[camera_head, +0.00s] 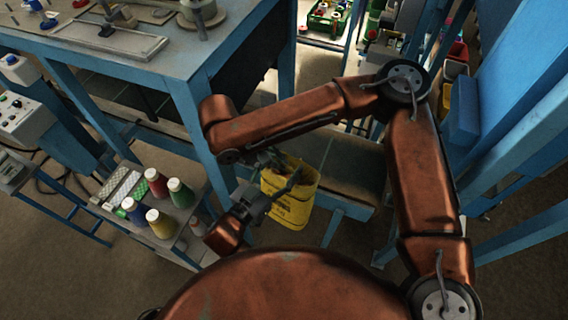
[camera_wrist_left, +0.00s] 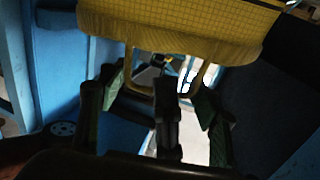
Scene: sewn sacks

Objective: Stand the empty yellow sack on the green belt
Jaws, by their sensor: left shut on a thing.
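The yellow sack (camera_head: 289,208) hangs upright, its mouth upward and open, in the middle of the head view. Its yellow cloth also fills the top of the left wrist view (camera_wrist_left: 180,28). My left gripper (camera_head: 262,197) is shut on the sack at its left side. My right gripper (camera_head: 284,174) is at the sack's mouth; whether its fingers are open or shut is unclear. A dark green belt (camera_head: 352,160) on a blue frame lies behind the sack, partly hidden by my right arm. The sack appears in front of the belt's near edge; contact between them is unclear.
A blue-legged workbench (camera_head: 130,62) stands at the upper left. A rack of thread cones (camera_head: 158,222) is close on the left. A blue post (camera_head: 520,120) stands on the right. A green crate of spools (camera_head: 325,18) is at the back.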

